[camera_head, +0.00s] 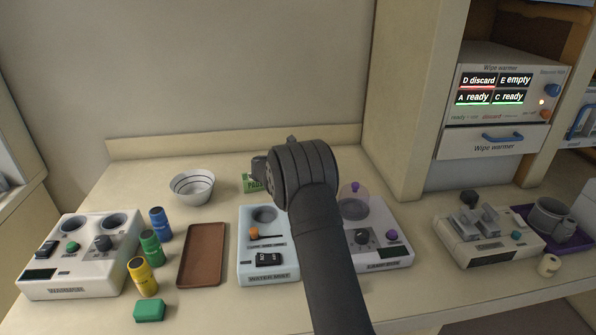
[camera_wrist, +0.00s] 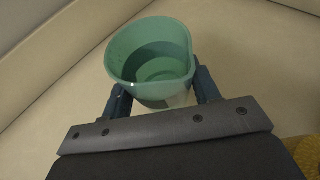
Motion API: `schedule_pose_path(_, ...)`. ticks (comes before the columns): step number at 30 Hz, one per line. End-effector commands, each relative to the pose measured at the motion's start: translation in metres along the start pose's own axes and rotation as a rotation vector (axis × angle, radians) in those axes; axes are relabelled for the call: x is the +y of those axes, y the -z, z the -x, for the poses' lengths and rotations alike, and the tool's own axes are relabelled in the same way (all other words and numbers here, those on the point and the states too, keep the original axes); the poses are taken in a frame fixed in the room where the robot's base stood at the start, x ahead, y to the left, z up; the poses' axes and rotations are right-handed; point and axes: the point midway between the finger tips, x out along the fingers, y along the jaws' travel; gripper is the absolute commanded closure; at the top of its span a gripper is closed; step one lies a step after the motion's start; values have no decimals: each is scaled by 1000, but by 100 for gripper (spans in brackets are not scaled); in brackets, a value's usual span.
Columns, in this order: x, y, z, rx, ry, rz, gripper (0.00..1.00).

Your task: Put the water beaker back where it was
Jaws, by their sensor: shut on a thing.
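The water beaker (camera_wrist: 150,50) is a green, open-topped cup in the wrist view, seen from above at a slant. My gripper (camera_wrist: 162,92) is shut on it, with one blue finger on each side. In the head view my dark wrist hides the fingers and the beaker. A white unit whose label seems to begin with "Water" (camera_head: 268,280) stands just left of my arm. It has a round well (camera_head: 264,214) at the back that looks empty, an orange knob and a black switch.
A striped bowl (camera_head: 192,187) and a green pack (camera_head: 250,183) stand near the back. A brown tray (camera_head: 203,254), coloured bottles (camera_head: 150,248) and a warmer unit (camera_head: 80,262) are at left. A lamp unit (camera_head: 395,255) stands right of my arm. A wipe warmer (camera_head: 488,140) is further right.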

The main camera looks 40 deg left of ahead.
Motion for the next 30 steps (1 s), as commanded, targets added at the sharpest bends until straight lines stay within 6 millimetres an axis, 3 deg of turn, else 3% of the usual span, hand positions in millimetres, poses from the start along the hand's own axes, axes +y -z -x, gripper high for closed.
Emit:
schedule_pose_path(6, 0, 28, -12, 1, 1, 3, 70)
schedule_pose_path(18, 0, 32, -14, 1, 0, 1, 70)
schedule_pose_path(19, 0, 32, -13, 1, 0, 1, 38)
schedule_pose_path(21, 0, 32, -13, 1, 0, 1, 25)
schedule_pose_path(30, 0, 31, -13, 0, 0, 1, 22)
